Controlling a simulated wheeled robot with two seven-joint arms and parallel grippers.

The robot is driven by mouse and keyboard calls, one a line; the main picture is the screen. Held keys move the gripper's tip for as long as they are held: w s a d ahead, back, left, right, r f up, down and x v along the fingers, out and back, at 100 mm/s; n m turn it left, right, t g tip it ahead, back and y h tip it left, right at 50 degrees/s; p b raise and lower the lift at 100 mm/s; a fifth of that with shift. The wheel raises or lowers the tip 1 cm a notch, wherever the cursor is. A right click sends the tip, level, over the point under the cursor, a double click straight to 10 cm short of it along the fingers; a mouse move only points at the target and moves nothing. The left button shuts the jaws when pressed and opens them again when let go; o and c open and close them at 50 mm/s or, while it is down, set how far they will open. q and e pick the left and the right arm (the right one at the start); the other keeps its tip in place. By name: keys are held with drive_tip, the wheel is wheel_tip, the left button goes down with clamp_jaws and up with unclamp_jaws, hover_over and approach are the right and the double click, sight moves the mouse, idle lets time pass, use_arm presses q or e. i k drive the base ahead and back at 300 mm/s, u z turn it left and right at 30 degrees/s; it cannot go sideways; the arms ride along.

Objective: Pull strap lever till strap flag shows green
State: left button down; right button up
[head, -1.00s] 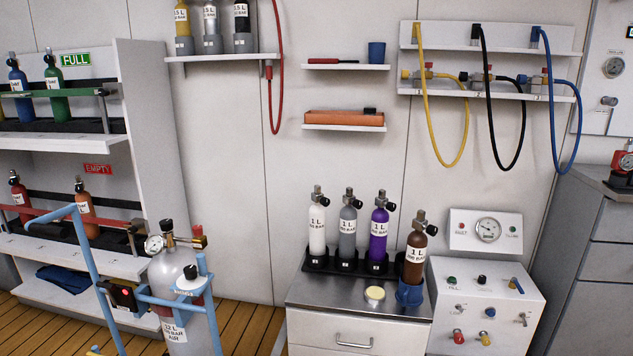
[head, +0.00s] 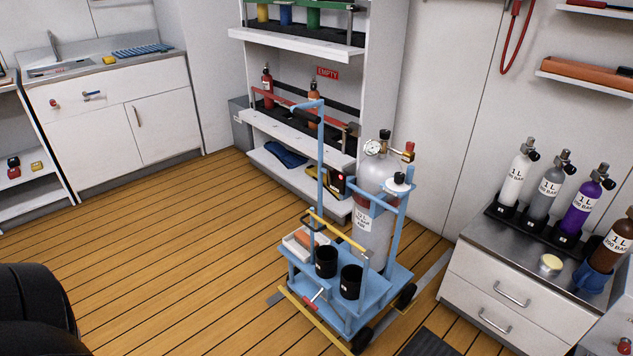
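A blue cart (head: 385,285) stands on the wooden floor and carries an upright grey gas cylinder (head: 370,230). A dark red strap band (head: 378,210) shows around the cylinder. Neither of my grippers is in view.
A shelf rack (head: 290,135) stands close behind the cart. A drawer cabinet (head: 520,290) with several small cylinders is at the right. A sink cabinet (head: 120,120) is at the back left. The wooden floor (head: 170,260) left of the cart is clear. A dark rounded shape fills the bottom left corner.

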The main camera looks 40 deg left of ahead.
sight(330, 169)
drive_tip(key=u, duration=0.55)
drive_tip(key=i, duration=0.25)
drive_tip(key=u, duration=1.15)
drive_tip(key=k, duration=1.3)
drive_tip(key=u, duration=0.9)
drive_tip(key=i, duration=2)
drive_tip(key=z, duration=0.25)
drive_tip(key=i, duration=1.95)
drive_tip(key=z, duration=2)
drive_tip(key=i, duration=0.95)
drive_tip(key=z, duration=0.8)
